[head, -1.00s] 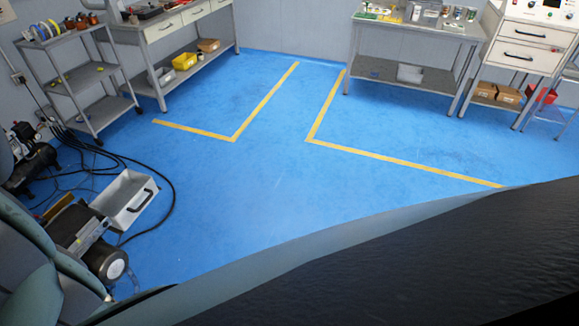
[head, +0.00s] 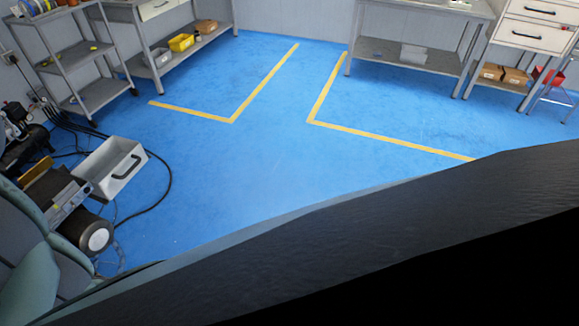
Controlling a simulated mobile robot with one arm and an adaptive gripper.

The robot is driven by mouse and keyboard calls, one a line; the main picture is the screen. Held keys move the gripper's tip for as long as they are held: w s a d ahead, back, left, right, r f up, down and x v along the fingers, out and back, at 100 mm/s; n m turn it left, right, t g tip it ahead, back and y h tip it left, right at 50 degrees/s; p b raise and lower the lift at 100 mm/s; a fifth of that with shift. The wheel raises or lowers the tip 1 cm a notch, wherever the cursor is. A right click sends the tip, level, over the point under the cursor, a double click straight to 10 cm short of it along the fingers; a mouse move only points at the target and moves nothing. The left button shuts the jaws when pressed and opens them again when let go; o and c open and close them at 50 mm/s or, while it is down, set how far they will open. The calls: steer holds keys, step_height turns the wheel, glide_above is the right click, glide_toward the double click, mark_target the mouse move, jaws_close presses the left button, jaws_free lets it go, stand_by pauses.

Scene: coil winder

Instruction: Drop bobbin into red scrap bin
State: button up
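A red container (head: 548,76), perhaps the red scrap bin, shows at the far right edge beside a metal stand. Its inside cannot be made out. Several coloured spools (head: 38,6) stand on the top shelf of the grey trolley, cut by the upper left edge. I cannot tell whether the bobbin is among them. My gripper is not in view, so what it holds does not show.
Blue floor (head: 250,165) with yellow corner lines lies open in the middle. A grey trolley (head: 85,62) and workbench stand at upper left, another bench (head: 412,56) at upper right. A grey open box (head: 112,168), machine and black cables lie at left. A dark surface blocks the lower right.

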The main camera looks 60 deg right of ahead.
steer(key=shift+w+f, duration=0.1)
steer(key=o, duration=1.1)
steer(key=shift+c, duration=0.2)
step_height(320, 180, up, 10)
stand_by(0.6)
